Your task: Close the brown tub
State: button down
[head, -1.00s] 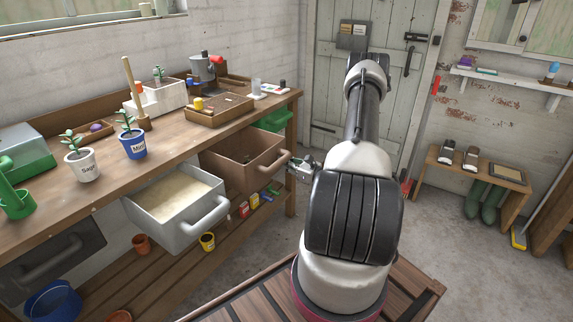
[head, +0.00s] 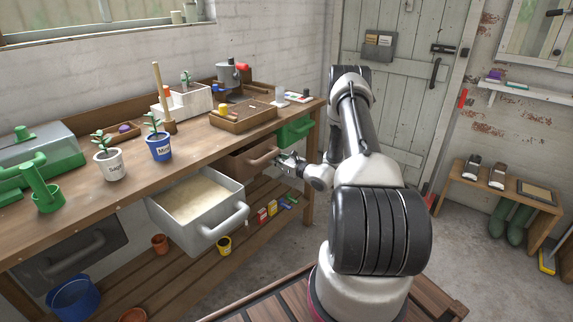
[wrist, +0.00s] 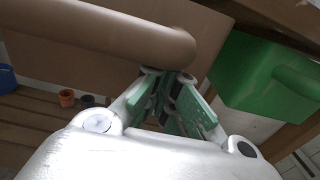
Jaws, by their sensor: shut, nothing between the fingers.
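The brown tub (head: 247,163) hangs under the bench between the grey tub and the green tub. It sits mostly under the bench top, and its front and handle show; I cannot tell whether it is flush. In the wrist view its brown handle (wrist: 100,32) runs across the upper left, with the flat front behind it. My gripper (head: 280,160) is shut and empty at the right end of the handle. In the wrist view the green fingertips (wrist: 168,80) are just below that end and appear to touch it.
The grey tub (head: 165,219) stands pulled out to the left, filled with pale material. The green tub (head: 297,131) is close on the right. A dark grey tub (head: 70,258) is further left. A lower shelf holds pots and small packets (head: 266,212).

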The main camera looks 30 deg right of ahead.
jog(key=x, duration=0.4)
jog(key=shift+w+a, duration=0.1)
jog(key=shift+w, duration=0.15)
jog(key=v, duration=1.2)
